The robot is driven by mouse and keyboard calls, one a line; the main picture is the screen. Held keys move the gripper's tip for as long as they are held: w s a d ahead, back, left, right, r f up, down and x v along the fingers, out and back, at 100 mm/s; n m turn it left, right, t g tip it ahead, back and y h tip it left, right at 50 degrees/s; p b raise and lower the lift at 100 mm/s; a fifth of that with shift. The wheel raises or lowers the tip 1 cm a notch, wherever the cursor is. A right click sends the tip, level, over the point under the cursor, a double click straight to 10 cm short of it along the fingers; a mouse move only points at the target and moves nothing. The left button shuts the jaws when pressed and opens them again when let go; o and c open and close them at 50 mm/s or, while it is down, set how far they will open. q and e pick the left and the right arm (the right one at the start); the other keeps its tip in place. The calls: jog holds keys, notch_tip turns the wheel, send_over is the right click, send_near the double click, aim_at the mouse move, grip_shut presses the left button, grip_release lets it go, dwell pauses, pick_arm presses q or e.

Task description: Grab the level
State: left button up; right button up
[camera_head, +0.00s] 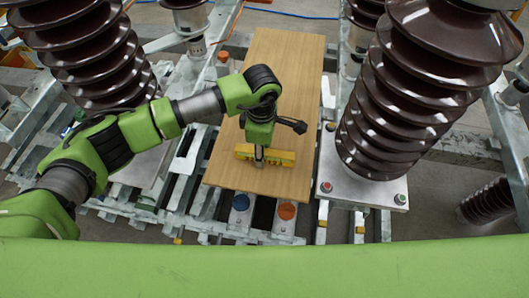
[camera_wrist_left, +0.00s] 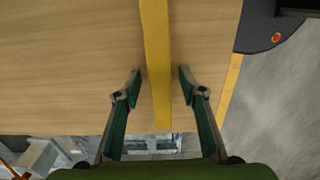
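The level (camera_head: 284,158) is a yellow bar lying across the lower part of a wooden board (camera_head: 285,65). In the left wrist view the level (camera_wrist_left: 156,60) runs top to bottom between the fingers. My left gripper (camera_head: 260,160) is over the level in the head view, pointing down at its middle. In the left wrist view my left gripper (camera_wrist_left: 158,82) is open, with one finger on each side of the level and a gap to each. Whether the fingertips are down at the level's height I cannot tell. My right gripper does not show.
Brown ribbed insulators stand on both sides of the board, one at the left (camera_head: 85,50) and a large one at the right (camera_head: 415,90). Metal frame beams (camera_head: 190,185) run beneath the board. A blue cap (camera_head: 240,202) and an orange cap (camera_head: 287,211) sit below its near edge. The board's far part is clear.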

pick_arm(q)
grip_shut()
jog(key=shift+r, duration=0.15)
